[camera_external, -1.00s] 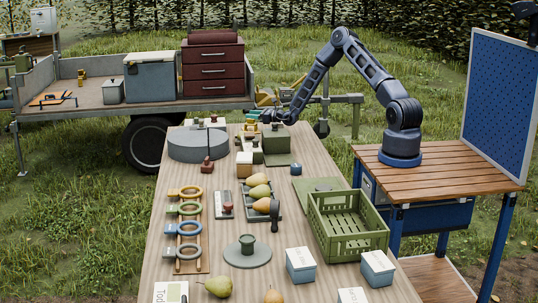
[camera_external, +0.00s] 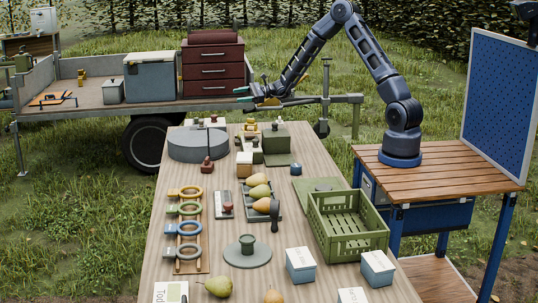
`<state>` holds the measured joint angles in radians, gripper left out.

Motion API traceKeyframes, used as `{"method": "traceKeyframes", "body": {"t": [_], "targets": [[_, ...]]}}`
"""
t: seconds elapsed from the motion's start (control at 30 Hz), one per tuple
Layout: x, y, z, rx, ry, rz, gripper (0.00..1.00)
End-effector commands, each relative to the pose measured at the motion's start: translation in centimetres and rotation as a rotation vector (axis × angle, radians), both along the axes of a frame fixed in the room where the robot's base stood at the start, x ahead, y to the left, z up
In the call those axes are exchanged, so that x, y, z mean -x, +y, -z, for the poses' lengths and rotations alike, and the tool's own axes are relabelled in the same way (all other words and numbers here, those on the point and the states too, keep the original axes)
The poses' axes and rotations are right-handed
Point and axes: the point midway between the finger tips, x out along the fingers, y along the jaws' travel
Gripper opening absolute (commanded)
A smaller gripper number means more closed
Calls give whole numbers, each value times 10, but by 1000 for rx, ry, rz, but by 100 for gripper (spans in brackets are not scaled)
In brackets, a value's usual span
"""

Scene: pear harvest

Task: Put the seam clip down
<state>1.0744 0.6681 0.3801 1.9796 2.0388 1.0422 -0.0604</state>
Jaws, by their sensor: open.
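My gripper (camera_external: 243,95) is open and empty. It is raised above the far end of the long wooden table, in front of the trailer side, with its fingers pointing left. A small yellow piece (camera_external: 250,126) stands on the far part of the table, below my gripper and apart from it. It may be the seam clip, but it is too small to tell. A green block (camera_external: 275,140) is just to its right.
A grey round stand (camera_external: 198,147) is left of the green block. Pears (camera_external: 259,191) lie in a tray mid-table. A green crate (camera_external: 348,240) stands at the right, and rings (camera_external: 188,230) on a rack at the left. A small blue piece (camera_external: 296,169) lies near the right edge.

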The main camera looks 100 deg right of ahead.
Motion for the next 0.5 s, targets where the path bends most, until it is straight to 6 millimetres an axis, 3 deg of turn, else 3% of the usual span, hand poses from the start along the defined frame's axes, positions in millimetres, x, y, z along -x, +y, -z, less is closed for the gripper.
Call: {"method": "traceKeyframes", "body": {"t": [0.03, 0.1, 0.27, 0.5], "targets": [[-4, 29, -17, 52, 8, -67, 58], [-4, 65, -33, 122, 22, -155, 58], [5, 145, -66, 285, 52, -351, 58], [41, 252, -104, 535, 89, -625, 58]]}}
